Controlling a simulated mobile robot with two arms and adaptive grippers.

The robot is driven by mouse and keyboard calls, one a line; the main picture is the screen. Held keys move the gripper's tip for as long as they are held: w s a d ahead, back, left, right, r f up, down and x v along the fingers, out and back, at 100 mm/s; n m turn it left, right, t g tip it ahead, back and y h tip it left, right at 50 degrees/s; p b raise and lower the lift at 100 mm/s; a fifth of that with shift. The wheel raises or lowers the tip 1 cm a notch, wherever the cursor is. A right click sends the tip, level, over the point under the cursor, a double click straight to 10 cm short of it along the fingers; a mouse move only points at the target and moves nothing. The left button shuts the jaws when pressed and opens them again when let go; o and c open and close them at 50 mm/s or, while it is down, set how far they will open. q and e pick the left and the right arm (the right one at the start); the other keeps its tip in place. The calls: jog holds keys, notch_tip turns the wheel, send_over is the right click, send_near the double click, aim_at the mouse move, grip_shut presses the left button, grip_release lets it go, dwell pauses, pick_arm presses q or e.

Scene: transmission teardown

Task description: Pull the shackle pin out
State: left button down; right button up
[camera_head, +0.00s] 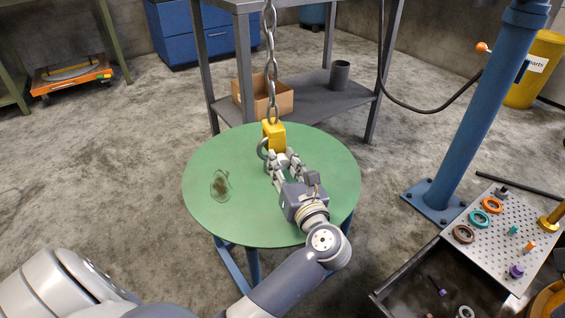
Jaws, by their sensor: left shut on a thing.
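A yellow block (273,134) hangs at the end of a steel chain (271,80) over the round green table. A grey shackle (262,149) shows as a curved loop just below the block, at its left side. My left gripper (278,163) reaches up from the lower right of the table and is shut at the shackle, just under the yellow block. The shackle pin is mostly hidden by the fingers, and its exact seat in the shackle cannot be made out. My right gripper is not in view.
A grey shelf bench (318,100) with a cardboard box (283,101) stands behind. A blue post (480,110) and a perforated tray (500,245) with rings and small parts are at the right.

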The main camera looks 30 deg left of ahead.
pick_arm(q)
jog(key=shift+s+d, duration=0.25)
jog(key=v, duration=0.4)
jog(key=shift+s+d, duration=0.25)
jog(key=shift+d, duration=0.2)
jog(key=c, duration=1.2)
grip_release()
jog(key=shift+c, duration=0.2)
jog(key=shift+a, duration=0.1)
